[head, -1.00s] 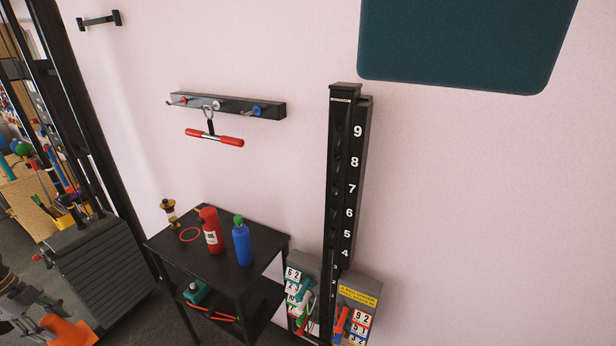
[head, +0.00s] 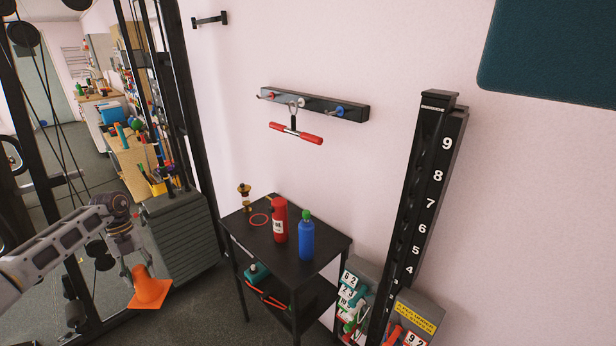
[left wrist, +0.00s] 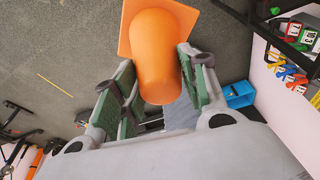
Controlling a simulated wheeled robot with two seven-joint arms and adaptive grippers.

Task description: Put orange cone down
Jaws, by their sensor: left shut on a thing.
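An orange cone (head: 150,288) hangs from my left gripper (head: 138,270) in the head view, at the lower left, above the dark floor. In the left wrist view the cone (left wrist: 156,55) lies between the two green-padded fingers of my left gripper (left wrist: 152,85), its rounded top toward the palm and its square base pointing away. The fingers are shut on the cone. My right gripper is in neither view.
A black side table (head: 320,250) holds a red bottle (head: 279,222), a blue bottle (head: 306,240) and a red ring (head: 260,220). A grey weight stack (head: 180,240) stands behind the cone. Open dark floor (head: 205,310) lies between cone and table.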

